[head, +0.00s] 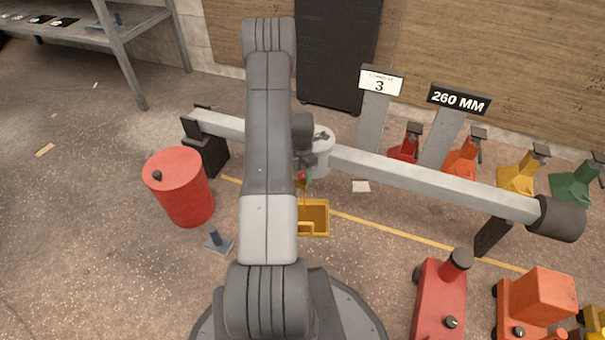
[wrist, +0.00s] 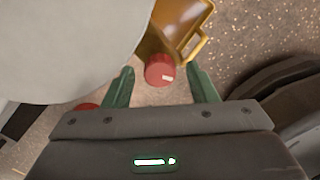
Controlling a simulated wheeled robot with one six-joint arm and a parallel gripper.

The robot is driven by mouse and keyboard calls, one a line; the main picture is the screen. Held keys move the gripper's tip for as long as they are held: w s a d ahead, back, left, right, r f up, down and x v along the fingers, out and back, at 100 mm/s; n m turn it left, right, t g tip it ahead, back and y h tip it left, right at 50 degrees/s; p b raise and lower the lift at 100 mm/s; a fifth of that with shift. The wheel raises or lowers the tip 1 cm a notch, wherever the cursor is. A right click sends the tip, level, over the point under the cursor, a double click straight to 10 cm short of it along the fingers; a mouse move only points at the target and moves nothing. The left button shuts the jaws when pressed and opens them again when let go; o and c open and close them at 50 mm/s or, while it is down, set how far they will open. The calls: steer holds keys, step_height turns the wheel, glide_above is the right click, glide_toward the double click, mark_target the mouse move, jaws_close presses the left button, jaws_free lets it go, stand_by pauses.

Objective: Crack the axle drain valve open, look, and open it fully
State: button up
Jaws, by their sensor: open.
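The drain valve's red knob (wrist: 158,72), with a small pale mark on its face, sits between the two green fingers of my gripper (wrist: 160,78) in the wrist view. The fingers are apart, with a gap on each side of the knob. In the head view the red knob (head: 302,176) shows small beside my arm, under the pale axle housing (head: 323,158). A yellow pan (head: 314,218) stands on the floor below; its handle and rim (wrist: 190,38) show in the wrist view. A thin orange streak shows below the knob; I cannot tell whether it is liquid.
The grey axle beam (head: 430,185) crosses on dark stands. A red drum (head: 182,187) stands left, near a small grey stand (head: 218,242). Coloured jack stands (head: 515,178) line the right wall. A red jack (head: 440,298) and an orange one (head: 540,300) are front right.

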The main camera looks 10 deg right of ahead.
steer(key=c, duration=1)
steer(key=shift+o, duration=0.2)
steer(key=shift+n, duration=0.4)
steer(key=n, duration=0.3)
steer(key=shift+n, duration=0.4)
steer(key=n, duration=0.4)
steer(key=shift+n, duration=0.3)
steer(key=o, duration=1)
steer(key=shift+c, duration=0.2)
